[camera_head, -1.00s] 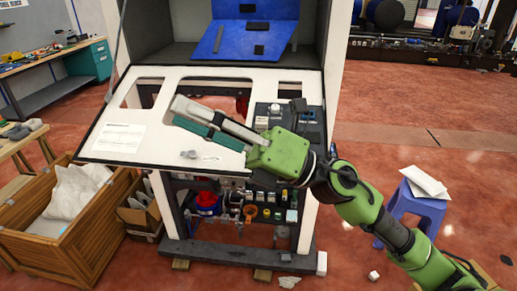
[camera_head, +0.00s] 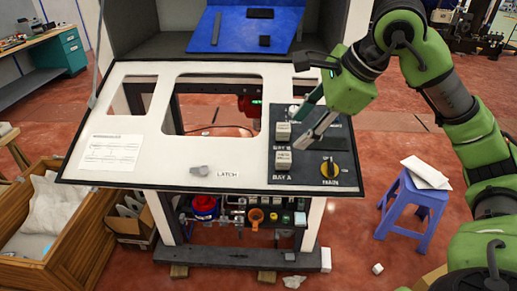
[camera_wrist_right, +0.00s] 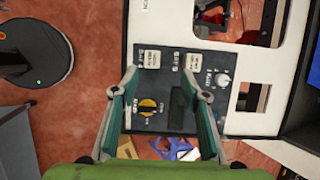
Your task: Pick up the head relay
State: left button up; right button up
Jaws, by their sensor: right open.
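Two small white blocks sit on the dark control plate at the right of the sloped panel. One, the BAY A block (camera_head: 283,159), is nearer the front edge; the BAY B block (camera_head: 283,131) is behind it. Both show in the wrist view, as the BAY A block (camera_wrist_right: 152,59) and the BAY B block (camera_wrist_right: 193,61). Their own print is too small to read, so I cannot tell which is the head relay. My right gripper (camera_head: 301,130) is open and empty above the plate; its green-padded fingers (camera_wrist_right: 160,76) are spread wide. My left gripper is out of view.
A yellow-and-black MAIN knob (camera_head: 329,170) and a pale round knob (camera_wrist_right: 223,80) are on the same plate. A grey latch (camera_head: 199,171) sits on the white panel (camera_head: 150,170). A blue stool (camera_head: 410,213) stands to the right.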

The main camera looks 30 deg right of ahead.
aim_at(284, 156)
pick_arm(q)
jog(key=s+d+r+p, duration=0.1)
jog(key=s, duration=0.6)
pick_arm(e)
jog(key=f, duration=0.3)
jog(key=w+f, duration=0.1)
jog(key=f, duration=0.2)
jog(key=shift+w+a, duration=0.15)
jog(key=p+x, duration=0.1)
jog(key=x, duration=0.2)
jog(key=shift+w+a+r+p, duration=0.1)
jog(key=shift+a+r+p, duration=0.05)
jog(key=shift+p, duration=0.2)
jog(key=p+x, duration=0.1)
jog(key=x, duration=0.2)
jog(key=shift+a+f, duration=0.1)
jog(key=shift+f, duration=0.2)
jog(key=c, duration=1.1)
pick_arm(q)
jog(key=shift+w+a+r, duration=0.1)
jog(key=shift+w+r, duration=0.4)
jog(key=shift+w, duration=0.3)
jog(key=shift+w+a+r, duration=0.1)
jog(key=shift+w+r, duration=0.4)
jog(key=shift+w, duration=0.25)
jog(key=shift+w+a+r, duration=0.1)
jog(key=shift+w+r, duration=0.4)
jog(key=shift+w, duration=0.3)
pick_arm(e)
jog(key=shift+c, duration=0.2)
